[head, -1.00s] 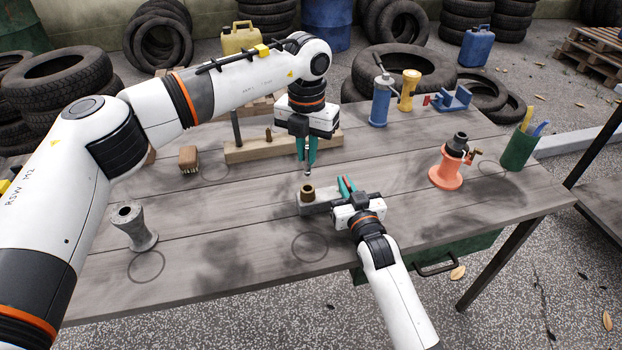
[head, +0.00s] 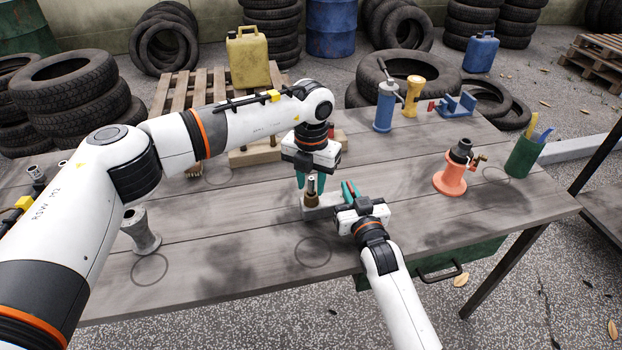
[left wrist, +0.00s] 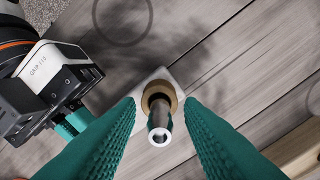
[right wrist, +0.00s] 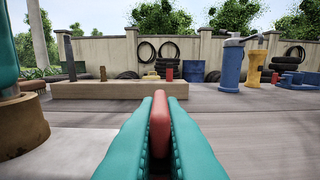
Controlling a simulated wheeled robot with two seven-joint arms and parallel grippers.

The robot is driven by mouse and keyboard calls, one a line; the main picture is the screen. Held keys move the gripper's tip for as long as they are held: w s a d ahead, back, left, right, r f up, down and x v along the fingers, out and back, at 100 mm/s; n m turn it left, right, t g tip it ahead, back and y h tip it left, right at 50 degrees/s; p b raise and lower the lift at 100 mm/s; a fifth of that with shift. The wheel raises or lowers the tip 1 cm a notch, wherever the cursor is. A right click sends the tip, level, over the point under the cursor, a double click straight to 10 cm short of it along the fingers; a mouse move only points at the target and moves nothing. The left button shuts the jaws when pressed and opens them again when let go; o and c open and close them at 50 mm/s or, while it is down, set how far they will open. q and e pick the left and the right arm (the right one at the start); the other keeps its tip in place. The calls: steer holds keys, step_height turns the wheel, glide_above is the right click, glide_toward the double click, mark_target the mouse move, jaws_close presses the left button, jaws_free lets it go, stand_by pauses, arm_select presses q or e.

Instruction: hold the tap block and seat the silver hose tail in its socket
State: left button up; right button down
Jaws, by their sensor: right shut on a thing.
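The tap block (head: 322,212) is a pale grey block on the table with a brass socket (head: 311,199) at its left end. The silver hose tail (head: 311,184) stands roughly upright in that socket; the left wrist view shows its hollow end (left wrist: 160,136) above the brass ring (left wrist: 158,92). How deep it sits cannot be told. My left gripper (left wrist: 160,108) is open, its teal fingers on either side of the tail with gaps. My right gripper (right wrist: 159,120) is shut on the tap block's red lever (right wrist: 159,135). In the right wrist view the socket (right wrist: 20,125) shows at the left.
A wooden rack (right wrist: 110,90) stands behind the block. A grey flared part (head: 140,235) stands at the left. An orange stand (head: 452,175) and a green cup (head: 523,155) are at the right. A blue pump (head: 385,108) is at the back. The front of the table is clear.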

mark_target(311, 178)
arm_select(q)
step_height(311, 178, up, 12)
steer(key=shift+r, duration=0.2)
stand_by(0.5)
arm_select(e)
steer(key=c, duration=1.5)
jaws_free()
